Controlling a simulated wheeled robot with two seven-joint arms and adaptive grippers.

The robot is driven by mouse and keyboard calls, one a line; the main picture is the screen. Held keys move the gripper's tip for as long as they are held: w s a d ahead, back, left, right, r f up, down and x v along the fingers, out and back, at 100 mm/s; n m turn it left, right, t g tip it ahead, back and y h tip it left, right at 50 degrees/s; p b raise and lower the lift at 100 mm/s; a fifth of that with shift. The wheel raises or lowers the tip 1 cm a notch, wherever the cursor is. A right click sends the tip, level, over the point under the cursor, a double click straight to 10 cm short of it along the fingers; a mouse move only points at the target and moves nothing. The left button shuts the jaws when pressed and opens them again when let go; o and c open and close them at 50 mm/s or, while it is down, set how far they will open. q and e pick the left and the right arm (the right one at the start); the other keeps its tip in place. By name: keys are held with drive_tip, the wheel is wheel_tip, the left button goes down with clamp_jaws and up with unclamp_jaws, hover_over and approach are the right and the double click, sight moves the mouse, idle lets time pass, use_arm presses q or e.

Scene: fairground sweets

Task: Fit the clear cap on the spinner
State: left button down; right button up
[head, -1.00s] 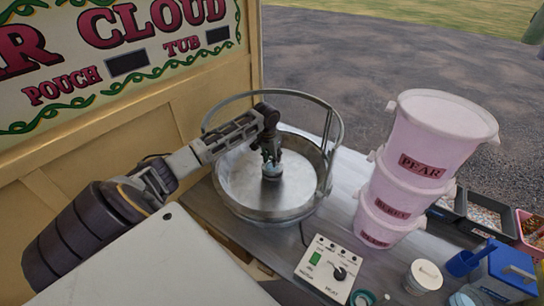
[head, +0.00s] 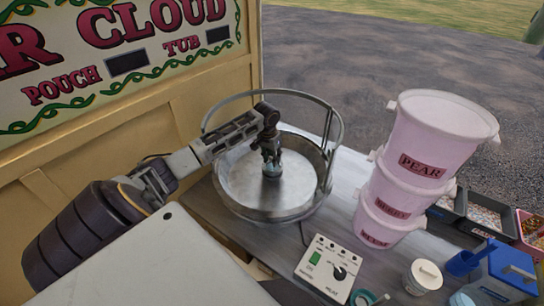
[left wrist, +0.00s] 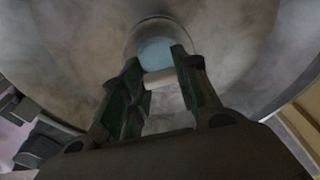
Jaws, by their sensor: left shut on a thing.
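The spinner is a wide round metal bowl (head: 240,185) with a raised hoop, standing on the counter. At its middle is a small hub with a pale blue top. The clear cap (left wrist: 158,30) shows as a transparent dome over the pale blue part in the left wrist view; it also shows in the head view (head: 271,168). My left gripper (head: 270,156) points down over the bowl's centre, shut on the clear cap. Whether the cap sits fully down on the hub cannot be told. My right gripper is not in view.
A control box (head: 328,268) with a green switch and dial stands in front of the bowl. Stacked pink tubs (head: 428,140) rise close on the right. A lidded white pot (head: 423,277), a teal ring (head: 363,298) and a blue box (head: 500,272) lie farther right.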

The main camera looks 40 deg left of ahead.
use_arm(q)
drive_tip(key=shift+f, duration=0.45)
idle(1.1)
drive_tip(key=shift+c, duration=2.1)
unclamp_jaws()
drive_tip(key=shift+r, duration=0.15)
drive_tip(key=shift+r, duration=2.85)
